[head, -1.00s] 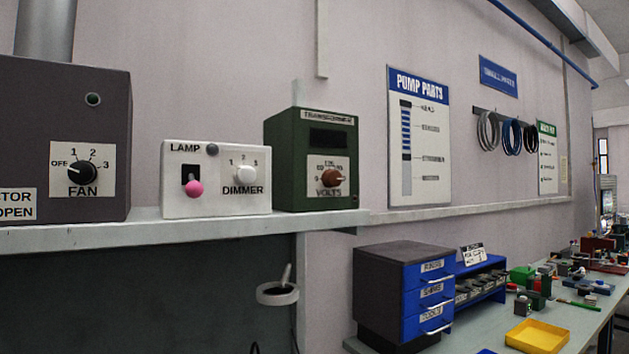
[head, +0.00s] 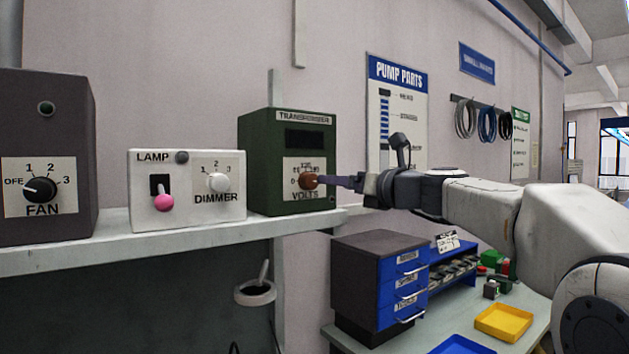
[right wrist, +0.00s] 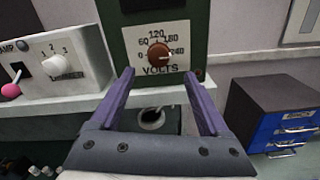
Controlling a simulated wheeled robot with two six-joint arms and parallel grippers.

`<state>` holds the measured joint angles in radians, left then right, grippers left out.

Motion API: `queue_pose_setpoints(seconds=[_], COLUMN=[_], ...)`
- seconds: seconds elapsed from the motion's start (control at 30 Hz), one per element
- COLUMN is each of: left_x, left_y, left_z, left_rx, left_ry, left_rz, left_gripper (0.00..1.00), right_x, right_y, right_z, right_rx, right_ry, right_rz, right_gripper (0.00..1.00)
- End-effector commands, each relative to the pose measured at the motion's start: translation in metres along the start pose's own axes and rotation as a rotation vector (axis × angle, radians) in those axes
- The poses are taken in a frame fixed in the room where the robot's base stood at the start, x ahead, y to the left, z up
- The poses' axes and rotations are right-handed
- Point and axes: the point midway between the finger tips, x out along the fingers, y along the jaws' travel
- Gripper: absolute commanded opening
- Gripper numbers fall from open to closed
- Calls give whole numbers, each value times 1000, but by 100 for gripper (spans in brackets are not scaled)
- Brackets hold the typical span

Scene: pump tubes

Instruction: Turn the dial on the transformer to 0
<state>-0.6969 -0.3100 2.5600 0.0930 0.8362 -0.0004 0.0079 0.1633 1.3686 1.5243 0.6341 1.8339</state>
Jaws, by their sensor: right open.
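The transformer (head: 258,165) is a dark green box at the right end of the shelf. Its brown dial (head: 309,181) sits on a white VOLTS plate and also shows in the right wrist view (right wrist: 158,54). There, 60, 120, 180 and 240 can be read around it. The dial seems to point right, toward 240, but its mark is small. My right gripper (right wrist: 158,80) is open and empty, with its purple fingers spread below and either side of the dial. In the head view its fingertips (head: 328,181) are close to the dial; contact cannot be told. My left gripper is out of view.
The white lamp and dimmer box (head: 187,212) stands left of the transformer, with a pink-tipped lever. The dark fan box (head: 45,130) is further left. The shelf edge (head: 110,255) runs below them. A blue drawer cabinet (head: 370,275) and yellow tray (head: 503,322) are lower right.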

Motion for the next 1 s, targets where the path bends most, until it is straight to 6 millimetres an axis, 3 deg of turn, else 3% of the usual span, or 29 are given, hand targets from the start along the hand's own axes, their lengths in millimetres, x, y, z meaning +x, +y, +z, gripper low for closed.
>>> queue_pose_setpoints(seconds=[0.3,0.5,0.9,0.93,1.0], left_x=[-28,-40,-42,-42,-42], left_y=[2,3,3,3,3], left_z=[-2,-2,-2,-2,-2], left_rx=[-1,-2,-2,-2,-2], left_ry=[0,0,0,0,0], left_rz=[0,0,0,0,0], left_gripper=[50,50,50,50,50], right_x=[59,86,96,95,95], right_y=[2,3,2,2,2], right_z=[2,0,-2,-2,-2], right_rx=[-2,-5,-7,-7,-7], right_ry=[5,5,4,4,4], right_rz=[3,3,2,2,2], right_gripper=[79,79,79,75,48])
